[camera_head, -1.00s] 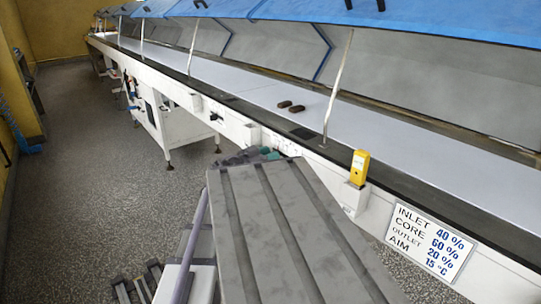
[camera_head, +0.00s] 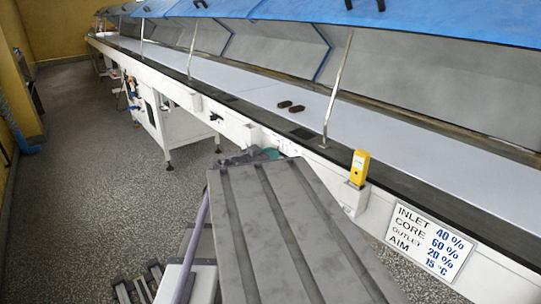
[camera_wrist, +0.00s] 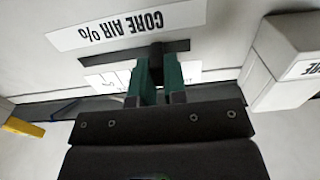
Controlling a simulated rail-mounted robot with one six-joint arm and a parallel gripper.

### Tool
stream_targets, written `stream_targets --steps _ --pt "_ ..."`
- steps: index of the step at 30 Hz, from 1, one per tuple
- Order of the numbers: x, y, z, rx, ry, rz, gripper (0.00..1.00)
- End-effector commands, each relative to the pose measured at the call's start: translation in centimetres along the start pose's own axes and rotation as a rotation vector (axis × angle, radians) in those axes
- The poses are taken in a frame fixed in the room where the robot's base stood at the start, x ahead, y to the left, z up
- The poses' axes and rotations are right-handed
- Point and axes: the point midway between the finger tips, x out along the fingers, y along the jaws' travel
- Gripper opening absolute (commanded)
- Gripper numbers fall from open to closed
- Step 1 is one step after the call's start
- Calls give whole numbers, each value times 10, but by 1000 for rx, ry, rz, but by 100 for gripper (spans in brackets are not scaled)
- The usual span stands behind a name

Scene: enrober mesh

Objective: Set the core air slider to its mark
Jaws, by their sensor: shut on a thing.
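The core air slider's dark knob (camera_wrist: 156,50) stands in a dark slot (camera_wrist: 178,46) below the upside-down "CORE AIR %" label (camera_wrist: 125,29) in the wrist view. My gripper (camera_wrist: 156,66) is shut on the knob, with one green finger on each side of it. A white scale strip (camera_wrist: 106,80) with marks shows beside the fingers; the fingers hide part of it, and its figures cannot be read. In the head view only a green bit of my gripper (camera_head: 270,153) shows at the machine's side; the slider is hidden. A placard (camera_head: 430,240) reads core 60 %.
A white box (camera_wrist: 285,65) sticks out at the right in the wrist view. A yellow device (camera_head: 359,167) sits on the machine's edge in the head view. Two brown pieces (camera_head: 290,107) lie on the pale belt (camera_head: 215,75). The floor (camera_head: 95,150) at left is clear.

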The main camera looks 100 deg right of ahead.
Motion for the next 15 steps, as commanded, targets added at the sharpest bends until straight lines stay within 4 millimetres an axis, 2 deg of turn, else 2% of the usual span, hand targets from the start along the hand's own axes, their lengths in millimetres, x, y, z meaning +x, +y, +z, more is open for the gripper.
stream_targets --steps 5,12,15 --pt "0 5 0 0 0 1 0" --pt "-1 39 0 0 0 2 0" --pt "0 41 0 0 0 1 0"
